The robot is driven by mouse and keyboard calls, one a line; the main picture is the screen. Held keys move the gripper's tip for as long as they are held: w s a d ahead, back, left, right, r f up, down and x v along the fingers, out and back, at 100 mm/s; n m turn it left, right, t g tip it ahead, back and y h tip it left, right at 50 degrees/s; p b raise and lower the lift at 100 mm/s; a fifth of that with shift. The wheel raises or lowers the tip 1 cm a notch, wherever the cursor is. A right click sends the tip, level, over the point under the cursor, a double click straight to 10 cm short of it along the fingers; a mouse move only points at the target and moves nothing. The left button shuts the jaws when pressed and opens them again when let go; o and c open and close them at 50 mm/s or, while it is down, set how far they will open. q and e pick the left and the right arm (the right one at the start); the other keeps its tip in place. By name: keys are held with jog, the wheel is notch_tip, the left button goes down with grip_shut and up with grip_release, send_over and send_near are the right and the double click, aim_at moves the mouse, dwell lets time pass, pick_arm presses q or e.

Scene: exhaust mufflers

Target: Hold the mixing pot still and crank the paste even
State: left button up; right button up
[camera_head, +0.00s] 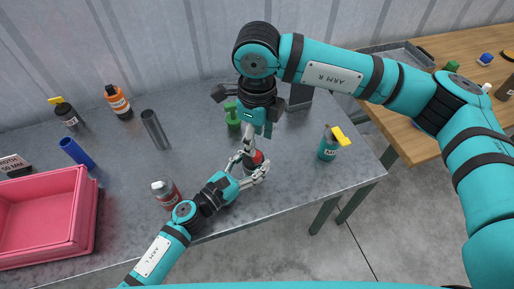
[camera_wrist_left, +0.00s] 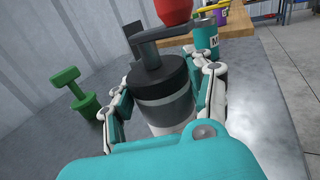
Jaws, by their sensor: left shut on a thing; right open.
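The mixing pot (camera_wrist_left: 165,103) stands upright in the left wrist view, pale below with a grey band and a black lid. A dark crank arm (camera_wrist_left: 158,34) rises from the lid and carries a red knob (camera_wrist_left: 174,11). The red knob also shows in the head view (camera_head: 256,157), near the table's front edge. My left gripper (camera_head: 254,174) is shut around the pot's sides; its fingers flank the pot in the wrist view. My right gripper (camera_head: 244,157) points down from above, open, with its fingers close to the knob. Whether they touch it I cannot tell. The paste is hidden.
A green object (camera_head: 232,118) stands behind the pot. A teal can with a yellow top (camera_head: 328,148) is to the right. A pink bin (camera_head: 45,215), bottles and a grey tube (camera_head: 154,129) are left.

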notch_tip(320, 180, up, 6)
jog(key=shift+f, duration=0.15)
dwell(0.6)
pick_arm(q)
jog(key=o, duration=1.3)
jog(key=v, duration=1.2)
